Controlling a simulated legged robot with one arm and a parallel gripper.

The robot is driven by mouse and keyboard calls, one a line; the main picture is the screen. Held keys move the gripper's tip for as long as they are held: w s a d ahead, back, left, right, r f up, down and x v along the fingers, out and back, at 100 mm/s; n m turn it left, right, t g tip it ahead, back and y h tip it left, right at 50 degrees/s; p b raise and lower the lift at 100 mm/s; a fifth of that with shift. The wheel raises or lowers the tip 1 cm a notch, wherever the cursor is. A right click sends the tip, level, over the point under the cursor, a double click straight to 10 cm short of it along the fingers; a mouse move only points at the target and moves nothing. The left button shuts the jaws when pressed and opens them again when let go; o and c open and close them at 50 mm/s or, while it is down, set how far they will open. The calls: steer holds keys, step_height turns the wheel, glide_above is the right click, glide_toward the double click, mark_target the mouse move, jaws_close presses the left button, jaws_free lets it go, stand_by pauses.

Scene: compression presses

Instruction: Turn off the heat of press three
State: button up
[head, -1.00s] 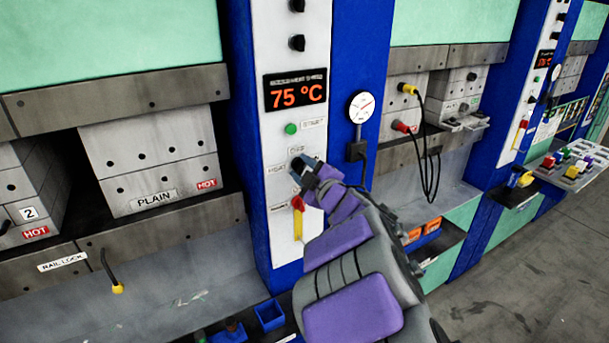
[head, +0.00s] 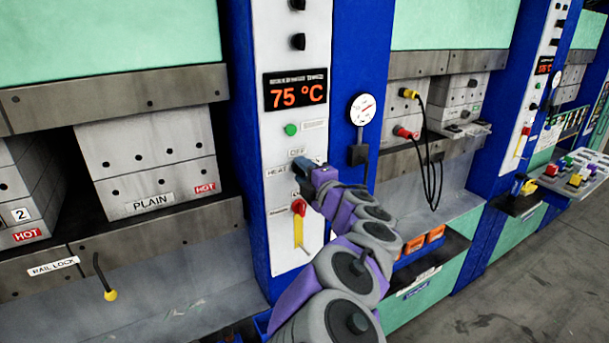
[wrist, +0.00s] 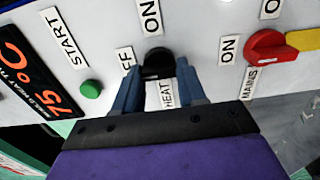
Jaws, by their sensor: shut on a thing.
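The black heat knob (wrist: 158,62) is on the white control panel (head: 290,140). In the wrist view it sits between the fingertips of my gripper (wrist: 158,76), which is shut on it. An ON label (wrist: 149,16) is above the knob, a partly hidden OFF label (wrist: 126,60) is to its left, and a HEAT label (wrist: 168,94) shows between the fingers. In the head view my gripper (head: 314,170) is against the panel and hides the knob. The display (head: 297,92) above reads 75 °C. The knob's exact pointing direction is unclear.
A red and yellow mains switch (head: 299,217) is just below my gripper, close to my arm. A green start button (head: 291,130) is above. A gauge (head: 362,109) is on the blue post to the right. HOT labels (head: 206,188) mark the plates at left.

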steer(key=shift+f, duration=0.15)
steer(key=o, duration=0.8)
steer(key=shift+o, duration=1.3)
steer(key=shift+a, duration=0.2)
steer(key=shift+d, duration=0.1)
